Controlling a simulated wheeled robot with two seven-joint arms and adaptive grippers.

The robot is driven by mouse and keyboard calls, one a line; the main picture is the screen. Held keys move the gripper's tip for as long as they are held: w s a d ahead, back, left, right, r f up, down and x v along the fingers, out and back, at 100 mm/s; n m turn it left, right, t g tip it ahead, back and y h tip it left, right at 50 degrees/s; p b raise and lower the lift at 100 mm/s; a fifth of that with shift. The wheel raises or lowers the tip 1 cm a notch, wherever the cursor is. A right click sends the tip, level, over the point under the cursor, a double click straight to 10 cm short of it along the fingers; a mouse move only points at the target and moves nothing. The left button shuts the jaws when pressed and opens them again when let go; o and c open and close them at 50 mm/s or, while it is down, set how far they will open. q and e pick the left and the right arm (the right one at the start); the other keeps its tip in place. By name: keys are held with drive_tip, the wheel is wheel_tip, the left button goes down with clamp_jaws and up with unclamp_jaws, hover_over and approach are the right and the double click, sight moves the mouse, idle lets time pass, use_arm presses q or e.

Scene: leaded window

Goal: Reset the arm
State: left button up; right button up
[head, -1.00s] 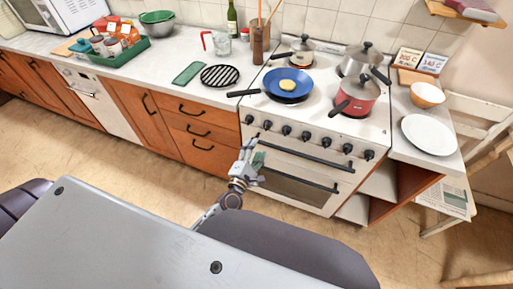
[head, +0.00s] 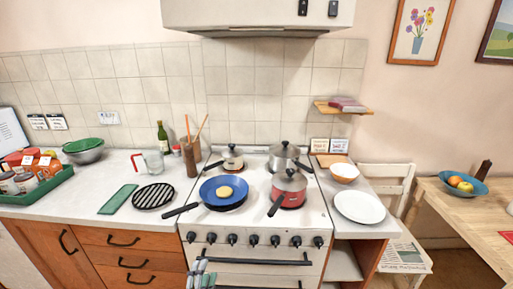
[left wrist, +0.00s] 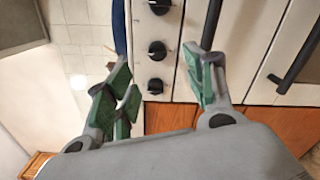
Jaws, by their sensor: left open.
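My left gripper (head: 202,276) shows at the bottom edge of the head view, low in front of the stove's left side. In the left wrist view its green-padded fingers (left wrist: 165,85) are apart with nothing between them. Beyond them are the stove's knobs and a dark oven handle (left wrist: 292,62). A clear gap between the fingers and the stove front cannot be judged. My right gripper is in neither view.
The white stove (head: 258,222) carries a blue pan (head: 212,200) with a yellow round item, a red pot (head: 289,190) and other pots. A white plate (head: 360,207) lies right of it. A black trivet (head: 153,196) and green board (head: 118,199) lie left.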

use_arm(q)
drive_tip(key=s+f+m+g+h, duration=0.1)
drive_tip(key=s+f+m+g, duration=0.2)
drive_tip(key=s+f+m, duration=0.5)
drive_tip(key=s+f+m+g, duration=0.15)
drive_tip(key=f+m, duration=0.25)
drive_tip(key=f, duration=0.9)
drive_tip(key=s+f+m+g+h, duration=0.1)
drive_tip(key=s+f+m+g, duration=0.4)
drive_tip(key=f, duration=0.5)
drive_tip(key=s+a+f+m+g+y, duration=0.1)
drive_tip(key=s+a+f+m+g, duration=0.2)
drive_tip(key=s+f, duration=0.65)
drive_tip(key=s+a+f+m+g+y, duration=0.15)
drive_tip(key=s+a+f, duration=0.4)
drive_tip(key=s, duration=0.65)
drive_tip(key=s+a+f+m+g+y, duration=0.1)
drive_tip(key=s+a+f+m+g, duration=0.25)
drive_tip(key=s+f, duration=0.6)
drive_tip(key=shift+n+t, duration=0.5)
drive_tip(key=shift+t, duration=0.05)
drive_tip(key=w, duration=0.1)
drive_tip(key=w+r, duration=0.1)
drive_tip(key=w, duration=0.2)
drive_tip(key=shift+a+r, duration=0.2)
drive_tip(key=shift+r, duration=0.15)
